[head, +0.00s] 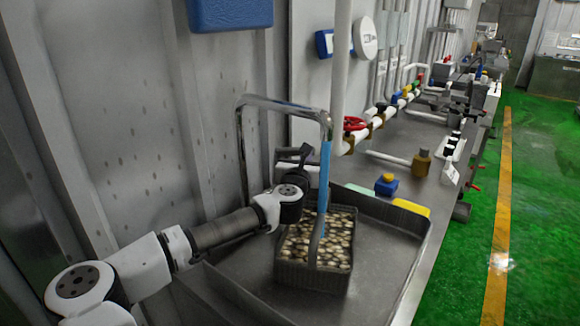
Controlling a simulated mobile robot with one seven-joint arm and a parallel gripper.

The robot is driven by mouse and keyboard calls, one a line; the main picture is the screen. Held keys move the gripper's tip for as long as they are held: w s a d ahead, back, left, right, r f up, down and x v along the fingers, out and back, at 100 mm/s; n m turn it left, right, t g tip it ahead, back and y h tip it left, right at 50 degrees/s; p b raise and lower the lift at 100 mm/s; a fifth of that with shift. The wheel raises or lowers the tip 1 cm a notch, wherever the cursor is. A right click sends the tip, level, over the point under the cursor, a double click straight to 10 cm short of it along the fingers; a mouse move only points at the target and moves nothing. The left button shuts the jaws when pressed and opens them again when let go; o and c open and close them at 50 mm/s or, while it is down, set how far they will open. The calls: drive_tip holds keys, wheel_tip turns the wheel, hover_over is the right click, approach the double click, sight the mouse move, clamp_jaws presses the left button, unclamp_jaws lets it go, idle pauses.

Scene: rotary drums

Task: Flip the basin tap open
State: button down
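The basin (385,262) is a grey metal tub at the lower middle of the head view. A chrome gooseneck tap (275,102) arches over it from the wall side. From its spout a strip (325,165), blue above and grey below, runs down to the crate; I cannot tell if it is water or a hose. My arm reaches in from the lower left, and my gripper (294,157) is at the basin's wall side, beside the tap's arch. Its fingers are small and dark, so their opening is unclear. The tap's handle cannot be made out.
A dark crate (312,278) full of pale round pieces stands in the basin. Blue (386,185) and brown (421,163) blocks sit behind it. A white pipe with a red-handled valve (354,124) runs along the wall. Green floor (545,200) lies open at right.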

drive_tip(key=p+x, duration=0.1)
drive_tip(key=x, duration=0.2)
drive_tip(key=shift+w+d, duration=0.1)
drive_tip(key=shift+w, duration=0.3)
drive_tip(key=shift+w+n+y, duration=0.45)
drive_tip(key=shift+n+y, duration=0.15)
drive_tip(key=shift+y, duration=0.3)
drive_tip(key=shift+w+p, duration=0.35)
drive_tip(key=shift+w, duration=0.2)
